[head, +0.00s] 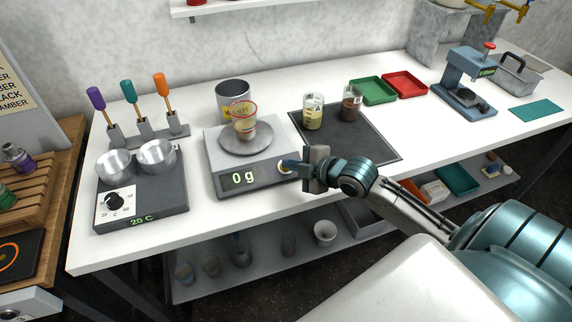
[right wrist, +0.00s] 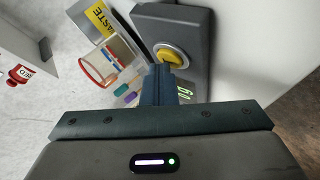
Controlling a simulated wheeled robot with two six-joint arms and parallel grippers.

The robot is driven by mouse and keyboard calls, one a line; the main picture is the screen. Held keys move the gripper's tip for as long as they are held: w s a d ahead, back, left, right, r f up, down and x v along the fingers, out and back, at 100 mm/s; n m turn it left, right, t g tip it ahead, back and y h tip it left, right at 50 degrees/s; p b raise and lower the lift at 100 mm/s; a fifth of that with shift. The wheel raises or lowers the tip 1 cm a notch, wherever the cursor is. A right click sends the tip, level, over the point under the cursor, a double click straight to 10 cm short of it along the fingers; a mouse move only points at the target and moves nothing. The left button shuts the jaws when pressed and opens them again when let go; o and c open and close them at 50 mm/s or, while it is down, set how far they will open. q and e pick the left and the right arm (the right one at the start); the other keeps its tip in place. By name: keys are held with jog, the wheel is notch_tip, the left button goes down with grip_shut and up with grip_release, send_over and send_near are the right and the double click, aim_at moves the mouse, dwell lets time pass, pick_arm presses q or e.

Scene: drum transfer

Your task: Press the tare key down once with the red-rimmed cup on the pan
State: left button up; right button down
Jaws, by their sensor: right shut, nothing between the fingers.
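The kitchen-type scale (head: 226,183) stands on the white bench, its display reading 0 g. The red-rimmed cup (head: 245,121) stands upright on the round pan (head: 262,146); it also shows in the right wrist view (right wrist: 98,60). The round yellow tare key (right wrist: 172,54) is on the scale's front face, at the right end. My right gripper (head: 289,164) is shut and empty, its fingertips right at the key and partly covering it. I cannot tell whether they touch it or whether the key is pressed down. My left gripper is not in view.
A grey waste can (head: 232,91) stands behind the scale. A dark mat (head: 368,142) with two beakers lies to the right. A hotplate (head: 160,200) with two metal bowls stands to the left. Green and red trays (head: 403,82) lie further back.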

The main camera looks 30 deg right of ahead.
jog(key=shift+s+r+p, duration=0.3)
jog(key=shift+r+p, duration=0.25)
jog(key=shift+r, duration=0.1)
jog(key=r+p, duration=0.1)
jog(key=s+r+p, duration=0.1)
jog(key=r+p, duration=0.1)
jog(key=s+r+p, duration=0.1)
jog(key=shift+a+r+p, duration=0.25)
jog(key=shift+a+p, duration=0.05)
jog(key=shift+p, duration=0.05)
dwell(0.3)
